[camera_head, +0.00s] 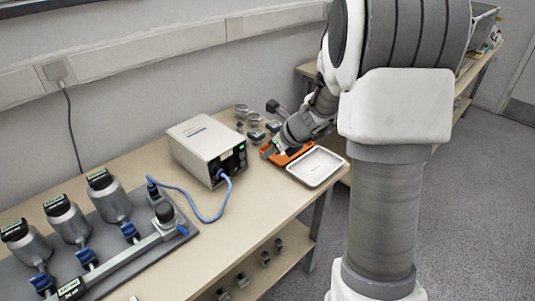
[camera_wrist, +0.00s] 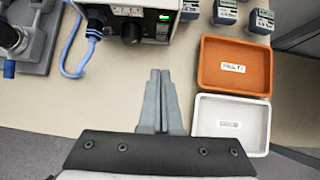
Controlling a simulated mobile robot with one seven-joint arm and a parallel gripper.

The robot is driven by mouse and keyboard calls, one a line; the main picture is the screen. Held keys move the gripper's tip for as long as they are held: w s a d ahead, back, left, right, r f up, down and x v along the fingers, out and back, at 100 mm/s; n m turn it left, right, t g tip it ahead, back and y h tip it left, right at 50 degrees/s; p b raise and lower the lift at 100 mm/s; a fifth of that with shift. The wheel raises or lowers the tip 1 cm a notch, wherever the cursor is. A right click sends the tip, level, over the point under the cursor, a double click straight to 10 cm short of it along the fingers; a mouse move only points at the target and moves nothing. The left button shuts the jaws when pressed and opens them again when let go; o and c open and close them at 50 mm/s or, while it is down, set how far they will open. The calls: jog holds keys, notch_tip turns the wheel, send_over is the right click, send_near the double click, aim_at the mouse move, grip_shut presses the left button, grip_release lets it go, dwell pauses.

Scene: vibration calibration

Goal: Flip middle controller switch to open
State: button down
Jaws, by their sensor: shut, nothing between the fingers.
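The controller is a pale grey box (camera_head: 205,146) on the bench, its dark front panel facing right in the head view. In the wrist view its front panel (camera_wrist: 145,27) is at the top, with a round black knob (camera_wrist: 131,31) and a small green display (camera_wrist: 165,17). The switches are too small to tell apart or to read their positions. My gripper (camera_wrist: 160,73) is shut and empty, over bare bench in front of the panel and apart from it. In the head view my gripper (camera_head: 267,150) is right of the controller, partly hidden by my wrist.
An orange tray (camera_wrist: 235,86) and a white tray (camera_wrist: 231,141) lie right of my gripper. Small grey devices (camera_wrist: 225,12) stand behind them. A blue cable (camera_head: 205,218) runs from the controller to a rig with metal cylinders (camera_head: 70,221). The bench directly before the panel is clear.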

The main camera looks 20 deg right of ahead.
aim_at(242, 155)
jog(key=b+x, duration=0.2)
jog(key=x, duration=0.4)
jog(key=shift+f, duration=0.25)
jog(key=w, duration=0.1)
jog(key=w+a, duration=0.1)
jog(key=w, duration=0.1)
jog(key=shift+a+f, duration=0.2)
jog(key=shift+a, duration=0.15)
jog(key=shift+w+a, duration=0.2)
jog(key=shift+w, duration=0.2)
jog(key=shift+w+a+f, duration=0.15)
jog(key=shift+w+f, duration=0.05)
jog(key=shift+w, duration=0.05)
jog(key=shift+r, duration=0.1)
